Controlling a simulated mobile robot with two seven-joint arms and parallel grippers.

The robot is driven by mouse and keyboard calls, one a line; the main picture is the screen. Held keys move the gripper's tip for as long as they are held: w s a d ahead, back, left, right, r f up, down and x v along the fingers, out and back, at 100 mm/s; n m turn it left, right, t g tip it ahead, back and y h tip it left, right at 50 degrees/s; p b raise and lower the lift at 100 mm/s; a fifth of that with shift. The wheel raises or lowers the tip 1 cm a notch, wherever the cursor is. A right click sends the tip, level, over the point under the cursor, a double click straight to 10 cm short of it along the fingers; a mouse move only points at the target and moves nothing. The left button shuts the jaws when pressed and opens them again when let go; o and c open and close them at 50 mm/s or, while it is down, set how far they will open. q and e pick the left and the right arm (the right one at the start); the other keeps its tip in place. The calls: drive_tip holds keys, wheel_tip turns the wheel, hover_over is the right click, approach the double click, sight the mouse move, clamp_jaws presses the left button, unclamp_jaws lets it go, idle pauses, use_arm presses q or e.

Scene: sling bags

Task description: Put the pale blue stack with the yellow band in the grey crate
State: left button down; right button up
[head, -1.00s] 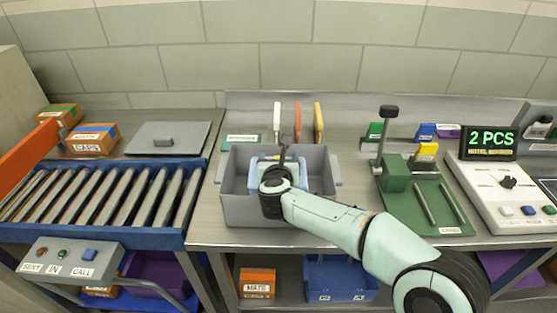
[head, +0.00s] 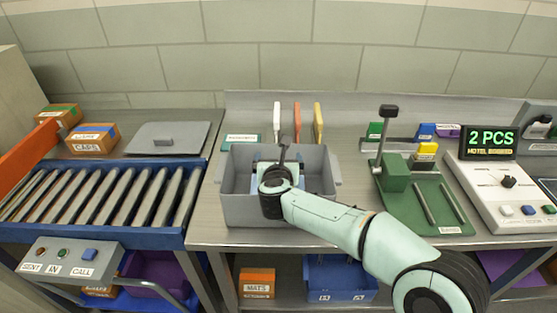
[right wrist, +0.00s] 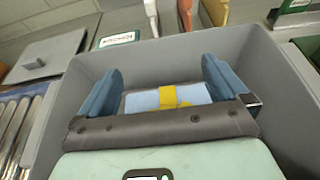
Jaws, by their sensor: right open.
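The grey crate (head: 322,212) stands on the metal bench, and its wall also fills much of the right wrist view (right wrist: 262,65). The pale blue stack with the yellow band (right wrist: 140,101) lies inside the crate. My right gripper (right wrist: 162,72) is open and low inside the crate, with one blue finger at each end of the stack and the stack between them. In the head view my right wrist covers most of the stack. I cannot tell whether either finger touches it. My left gripper is not in view.
A roller conveyor (head: 85,195) and a grey lid (head: 168,138) are left of the crate. White, red and yellow upright pieces stand behind it. A green lever press (head: 425,205) and a counter showing 2 PCS (head: 490,140) are to the right.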

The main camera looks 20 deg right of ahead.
drive_tip(key=b+v, duration=0.1)
drive_tip(key=v, duration=1.1)
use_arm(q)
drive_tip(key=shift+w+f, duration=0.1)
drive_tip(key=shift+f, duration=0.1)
